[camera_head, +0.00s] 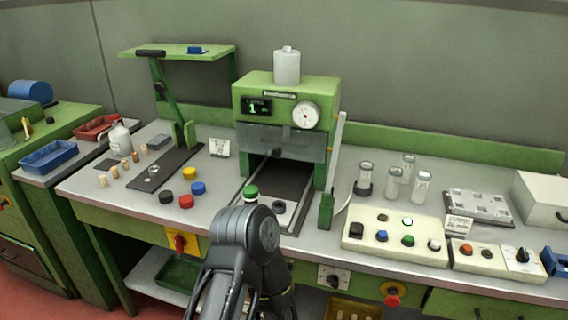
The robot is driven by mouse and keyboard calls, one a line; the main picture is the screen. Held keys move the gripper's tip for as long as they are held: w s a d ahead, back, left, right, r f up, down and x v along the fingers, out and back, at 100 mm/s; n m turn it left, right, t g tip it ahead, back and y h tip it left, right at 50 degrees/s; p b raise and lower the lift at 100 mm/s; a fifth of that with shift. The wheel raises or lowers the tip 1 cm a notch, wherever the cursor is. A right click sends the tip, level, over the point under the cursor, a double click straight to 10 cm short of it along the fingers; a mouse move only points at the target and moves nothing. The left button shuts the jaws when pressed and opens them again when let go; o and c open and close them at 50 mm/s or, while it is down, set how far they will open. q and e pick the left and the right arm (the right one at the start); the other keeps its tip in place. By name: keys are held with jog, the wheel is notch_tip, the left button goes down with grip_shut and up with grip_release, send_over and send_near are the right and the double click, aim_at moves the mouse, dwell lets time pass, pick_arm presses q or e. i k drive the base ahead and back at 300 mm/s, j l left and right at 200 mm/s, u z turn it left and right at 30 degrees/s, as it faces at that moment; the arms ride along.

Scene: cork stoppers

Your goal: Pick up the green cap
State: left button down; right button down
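The green cap (251,192) shows just above the top of my dark grey arm, in front of the machine's opening. A pale part shows under the cap, and its lower side is hidden by the arm. The arm comes up from the bottom, slightly left of centre, and seems to be my left one. Its wrist (252,232) covers its fingers, so I cannot tell whether they touch the cap. My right gripper is not in view.
Yellow (190,174), blue (198,188), red (186,202) and black (166,197) caps lie to the left. The green machine (287,105) stands behind. Glass jars (393,184) and a white button panel (396,238) are at the right.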

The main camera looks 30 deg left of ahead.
aim_at(250, 193)
jog(key=u, duration=1.3)
jog(key=j+z, duration=0.1)
jog(key=z, duration=0.35)
jog(key=j+z, duration=0.1)
jog(key=z, duration=0.35)
jog(key=j+z, duration=0.15)
jog(key=z, duration=0.3)
jog(key=j+z, duration=0.15)
jog(key=z, duration=0.3)
jog(key=k+j+z, duration=0.2)
jog(key=j, duration=0.2)
jog(key=j+z, duration=0.25)
jog(key=j, duration=0.15)
jog(key=k+j+z, duration=0.2)
jog(key=j, duration=0.15)
jog(key=k+j+z, duration=0.2)
jog(key=j, duration=0.15)
jog(key=k+j, duration=0.1)
jog(key=j, duration=0.2)
jog(key=k+j, duration=0.1)
jog(key=j, duration=0.15)
